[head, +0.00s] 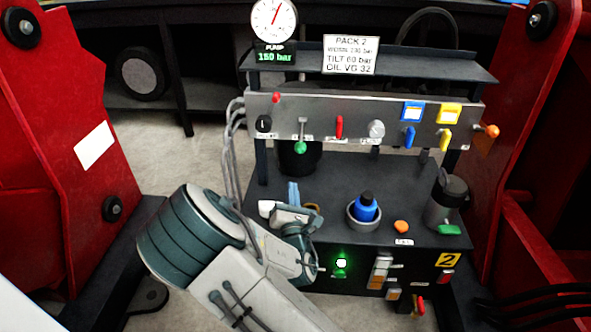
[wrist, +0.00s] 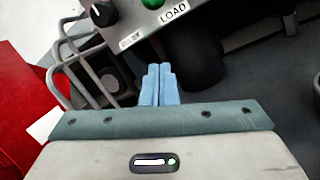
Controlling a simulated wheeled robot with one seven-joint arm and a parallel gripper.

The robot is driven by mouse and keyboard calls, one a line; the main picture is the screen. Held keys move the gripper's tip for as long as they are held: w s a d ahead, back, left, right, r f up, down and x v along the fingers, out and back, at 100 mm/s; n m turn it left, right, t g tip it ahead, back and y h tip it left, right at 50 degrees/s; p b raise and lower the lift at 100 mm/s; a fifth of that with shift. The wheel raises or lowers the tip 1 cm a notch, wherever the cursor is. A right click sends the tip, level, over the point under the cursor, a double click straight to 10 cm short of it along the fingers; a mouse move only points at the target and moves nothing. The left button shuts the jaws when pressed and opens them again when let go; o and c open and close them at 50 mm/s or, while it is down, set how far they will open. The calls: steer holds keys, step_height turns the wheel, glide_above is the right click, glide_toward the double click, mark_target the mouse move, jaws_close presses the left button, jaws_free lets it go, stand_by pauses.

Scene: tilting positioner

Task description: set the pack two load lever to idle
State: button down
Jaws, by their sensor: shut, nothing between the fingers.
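The load lever (head: 300,146) has a green ball knob and hangs down from the grey panel of pack 2 in the head view. Its green knob (wrist: 152,3) is cut by the top edge of the wrist view, beside the LOAD label (wrist: 173,13). My gripper (head: 293,186) is below the lever, in front of the panel and above the dark bench. In the wrist view its pale blue fingers (wrist: 159,66) are pressed together, empty, and apart from the knob. The lever's slot markings are too small to read.
A black rotary knob (head: 263,123) is left of the lever and a red lever (head: 339,127) right of it. A blue bottle (head: 366,207) in a ring stands on the bench (head: 402,185). Grey hoses (head: 232,150) run at the panel's left end. Red frames flank the pack.

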mark_target(301, 137)
steer(key=shift+a, duration=0.1)
steer(key=w+r+b, duration=0.3)
steer(key=w+r, duration=0.2)
steer(key=w, duration=0.3)
steer(key=shift+d, duration=0.35)
stand_by(0.3)
steer(key=shift+s+r, duration=0.1)
steer(key=shift+r, duration=0.05)
